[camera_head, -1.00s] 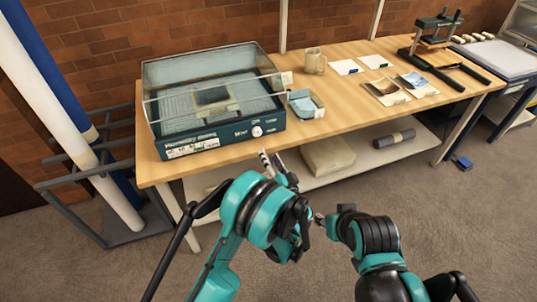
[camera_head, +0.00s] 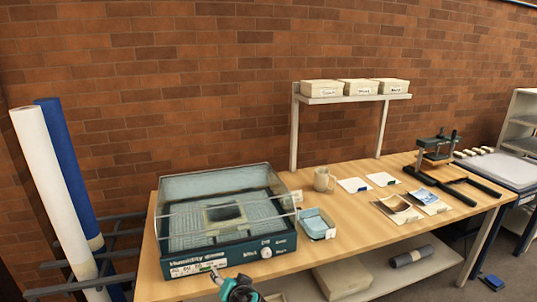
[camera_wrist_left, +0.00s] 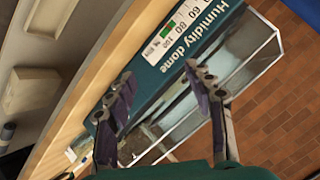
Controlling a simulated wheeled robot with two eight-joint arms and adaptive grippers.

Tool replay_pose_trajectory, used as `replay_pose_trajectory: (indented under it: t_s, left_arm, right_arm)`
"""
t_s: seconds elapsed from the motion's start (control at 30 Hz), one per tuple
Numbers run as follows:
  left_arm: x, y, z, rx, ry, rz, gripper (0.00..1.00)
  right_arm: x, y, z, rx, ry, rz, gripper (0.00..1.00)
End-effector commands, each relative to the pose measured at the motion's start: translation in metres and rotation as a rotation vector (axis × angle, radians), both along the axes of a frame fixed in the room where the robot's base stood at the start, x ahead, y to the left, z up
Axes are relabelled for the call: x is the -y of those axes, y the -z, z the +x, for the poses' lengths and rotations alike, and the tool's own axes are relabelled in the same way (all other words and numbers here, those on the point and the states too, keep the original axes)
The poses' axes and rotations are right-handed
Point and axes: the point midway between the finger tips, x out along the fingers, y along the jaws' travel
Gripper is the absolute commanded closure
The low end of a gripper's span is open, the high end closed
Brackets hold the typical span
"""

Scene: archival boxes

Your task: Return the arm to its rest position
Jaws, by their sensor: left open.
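My left gripper (camera_wrist_left: 155,95) is open and empty in the left wrist view, its two dark fingers apart in front of the humidity dome. My right gripper is out of view.
The wooden table (camera_head: 345,225) carries a light blue tray (camera_head: 316,224), a mug (camera_head: 322,179), white cards, photos (camera_head: 398,208) and a press (camera_head: 437,148). Tall rolls (camera_head: 50,190) stand at the left.

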Motion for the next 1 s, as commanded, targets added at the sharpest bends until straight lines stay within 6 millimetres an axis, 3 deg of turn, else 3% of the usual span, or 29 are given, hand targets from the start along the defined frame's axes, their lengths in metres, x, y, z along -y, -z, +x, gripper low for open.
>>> replay_pose_trajectory:
  t_s: [0.1, 0.3, 0.5, 0.6, 0.8, 1.0]
  left_arm:
    - [-0.032, -0.011, -0.04, -0.083, -0.029, -0.092, 0.47]
    - [-0.061, -0.017, -0.115, -0.195, -0.047, -0.266, 0.47]
    - [-0.065, -0.014, -0.187, -0.257, -0.043, -0.448, 0.47]
    - [-0.062, -0.011, -0.211, -0.268, -0.037, -0.518, 0.47]
    - [-0.055, -0.007, -0.234, -0.273, -0.026, -0.593, 0.47]
    - [-0.054, -0.007, -0.235, -0.274, -0.024, -0.597, 0.47]
  right_arm:
    - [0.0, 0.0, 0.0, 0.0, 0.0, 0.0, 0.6]
    - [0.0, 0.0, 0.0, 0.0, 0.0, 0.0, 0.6]
    - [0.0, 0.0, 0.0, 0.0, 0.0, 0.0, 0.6]
    - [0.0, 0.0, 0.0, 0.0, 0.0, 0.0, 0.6]
    - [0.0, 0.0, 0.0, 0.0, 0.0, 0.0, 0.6]
    - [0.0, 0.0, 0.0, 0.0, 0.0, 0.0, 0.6]
